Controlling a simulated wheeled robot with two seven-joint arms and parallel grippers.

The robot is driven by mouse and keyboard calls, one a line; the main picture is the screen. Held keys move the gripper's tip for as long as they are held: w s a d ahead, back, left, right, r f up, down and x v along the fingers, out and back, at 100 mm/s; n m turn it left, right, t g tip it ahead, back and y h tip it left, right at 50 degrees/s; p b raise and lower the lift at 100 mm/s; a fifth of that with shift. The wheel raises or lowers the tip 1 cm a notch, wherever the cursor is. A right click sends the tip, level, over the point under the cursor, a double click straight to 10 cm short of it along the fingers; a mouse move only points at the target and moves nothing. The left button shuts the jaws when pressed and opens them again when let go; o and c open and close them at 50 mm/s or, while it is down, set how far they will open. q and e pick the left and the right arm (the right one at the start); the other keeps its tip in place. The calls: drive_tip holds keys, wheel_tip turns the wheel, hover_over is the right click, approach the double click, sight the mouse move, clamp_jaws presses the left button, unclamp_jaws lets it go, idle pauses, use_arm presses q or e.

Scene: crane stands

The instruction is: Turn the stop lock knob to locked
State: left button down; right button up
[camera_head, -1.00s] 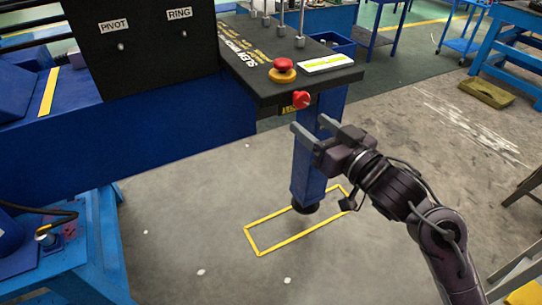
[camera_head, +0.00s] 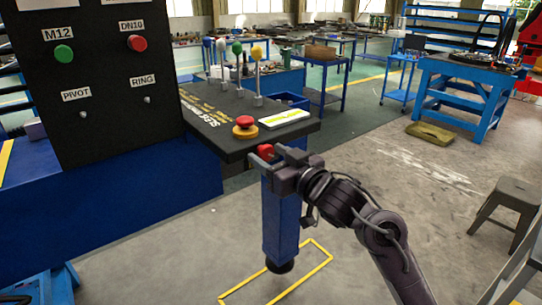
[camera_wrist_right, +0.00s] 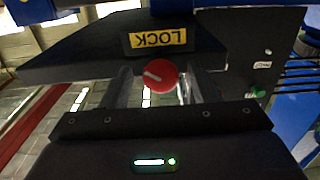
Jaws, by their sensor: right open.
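The red stop lock knob (camera_head: 266,151) sits on the front edge of the black console (camera_head: 205,120). In the wrist view the knob (camera_wrist_right: 160,75) shows a pale pointer line slanting toward the picture's left, beside a yellow LOCK label (camera_wrist_right: 158,39) that appears upside down. My right gripper (camera_head: 275,168) is at the console edge, by the knob. In the wrist view its two fingers (camera_wrist_right: 160,88) are open, one on each side of the knob, with gaps visible; whether the fingertips overlap it in depth is hard to tell. My left gripper is out of view.
A red mushroom button on a yellow base (camera_head: 244,127) and a white-yellow plate (camera_head: 284,118) sit on the console top, just above the knob. Several levers (camera_head: 256,78) stand behind. A panel (camera_head: 95,80) with lamps and switches rises at left. Floor at right is open; a stool (camera_head: 505,205) stands there.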

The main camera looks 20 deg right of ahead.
drive_tip(key=c, duration=0.9)
drive_tip(key=shift+c, duration=0.2)
drive_tip(key=shift+r+m+p, duration=0.15)
drive_tip(key=shift+m+p, duration=0.35)
drive_tip(key=shift+p, duration=0.45)
drive_tip(key=m+p, duration=0.8)
drive_tip(key=p, duration=0.4)
drive_tip(key=shift+a+r, duration=0.1)
drive_tip(key=shift+f+m+p, duration=0.2)
drive_tip(key=shift+m+p, duration=0.8)
drive_tip(key=o, duration=0.9)
drive_tip(key=shift+o, duration=0.2)
